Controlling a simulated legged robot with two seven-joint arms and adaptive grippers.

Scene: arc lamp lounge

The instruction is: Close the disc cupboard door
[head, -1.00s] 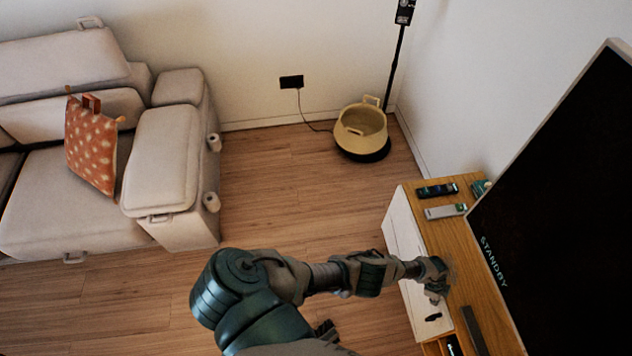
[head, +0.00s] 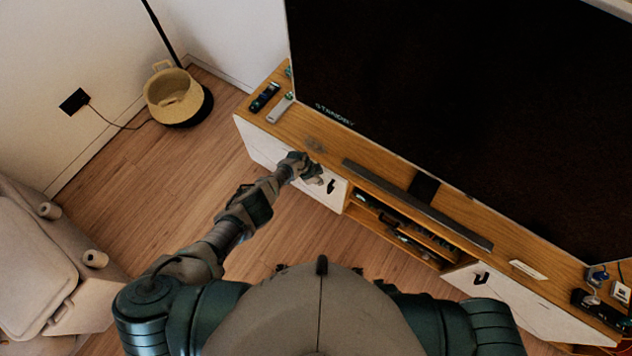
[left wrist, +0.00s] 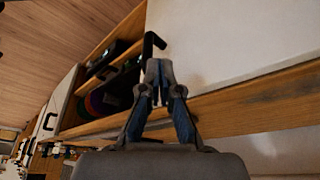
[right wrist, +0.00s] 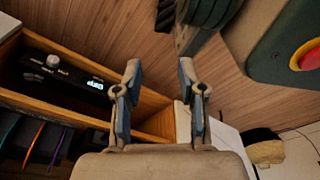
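The low wooden TV cabinet (head: 375,185) has a white door (head: 262,146) at its left end and another white door (head: 530,305) at its right end. Each has a black handle. I cannot tell which is the disc cupboard door. The left-end door looks about flush with the front. My left gripper (head: 313,174) is beside that door's handle (head: 331,186). In the left wrist view its fingertips (left wrist: 159,84) are together, with the black handle (left wrist: 152,42) just behind; contact is unclear. My right gripper (right wrist: 160,80) is open and empty, hidden in the head view.
Open shelves (head: 400,235) with devices lie between the doors. A large TV (head: 470,110) and soundbar (head: 415,205) stand on top. A basket (head: 172,97) and lamp pole are at the back left. A sofa (head: 35,270) is at left. Floor left of the cabinet is clear.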

